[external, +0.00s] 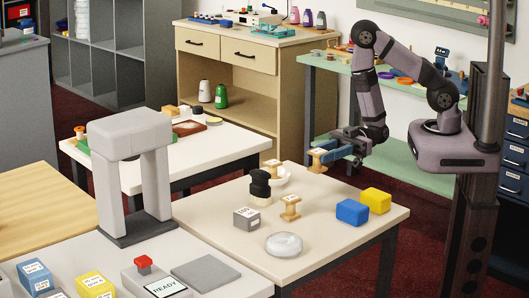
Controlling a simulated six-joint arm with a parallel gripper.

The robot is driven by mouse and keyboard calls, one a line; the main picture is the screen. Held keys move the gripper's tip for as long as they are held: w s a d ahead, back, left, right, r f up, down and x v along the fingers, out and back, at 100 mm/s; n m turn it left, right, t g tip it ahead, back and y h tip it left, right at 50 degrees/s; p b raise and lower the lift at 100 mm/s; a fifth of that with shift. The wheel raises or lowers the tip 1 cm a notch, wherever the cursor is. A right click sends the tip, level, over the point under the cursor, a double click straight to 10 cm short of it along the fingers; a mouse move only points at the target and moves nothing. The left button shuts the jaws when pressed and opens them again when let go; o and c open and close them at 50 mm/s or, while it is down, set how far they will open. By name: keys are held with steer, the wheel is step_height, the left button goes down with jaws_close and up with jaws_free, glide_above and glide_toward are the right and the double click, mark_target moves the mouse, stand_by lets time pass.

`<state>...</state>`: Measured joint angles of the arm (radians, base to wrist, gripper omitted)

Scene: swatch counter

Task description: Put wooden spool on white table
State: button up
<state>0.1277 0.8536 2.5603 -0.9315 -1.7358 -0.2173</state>
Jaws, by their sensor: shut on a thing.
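My gripper (328,154), with blue fingers, is shut on a tan wooden spool (317,160). It holds the spool in the air above the back of the pale, off-white table (345,247). Another wooden spool (290,208) stands upright on that table, below and left of my gripper. A third tan piece (271,168), which looks like a spool, is at the white bowl (282,178); I cannot tell whether it is inside. Another white-topped table (128,178) stands further left.
The off-white table also bears a black stacked object (260,186), a grey cube (247,218), a clear round dish (284,244), a blue block (352,212) and a yellow block (376,200). A grey arch (131,165) stands at left. The off-white table's front right is clear.

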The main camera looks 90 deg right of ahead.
steer(key=w+d+r+m+t+h+b, duration=0.2)
steer(key=w+d+r+m+h+b, duration=0.15)
steer(key=w+d, duration=0.5)
steer(key=w+d+r+m+t+h+b, duration=0.1)
steer(key=w+d+r+m+h+b, duration=0.2)
steer(key=w+d, duration=0.55)
steer(key=w+d+r+m+t+h+b, duration=0.25)
steer(key=w+d+h, duration=0.35)
steer(key=d, duration=0.5)
steer(key=shift+w+d+f+p, duration=0.1)
steer(key=shift+w+d+f, duration=0.2)
steer(key=shift+f, duration=2)
steer(key=shift+w+d+f+p, duration=0.2)
steer(key=shift+d+f, duration=0.15)
steer(key=shift+f, duration=1.9)
steer(key=shift+w+d+f+p, duration=0.1)
steer(key=shift+w+d+f, duration=0.2)
steer(key=shift+f, duration=2)
steer(key=shift+f, duration=0.15)
steer(key=o, duration=1.1)
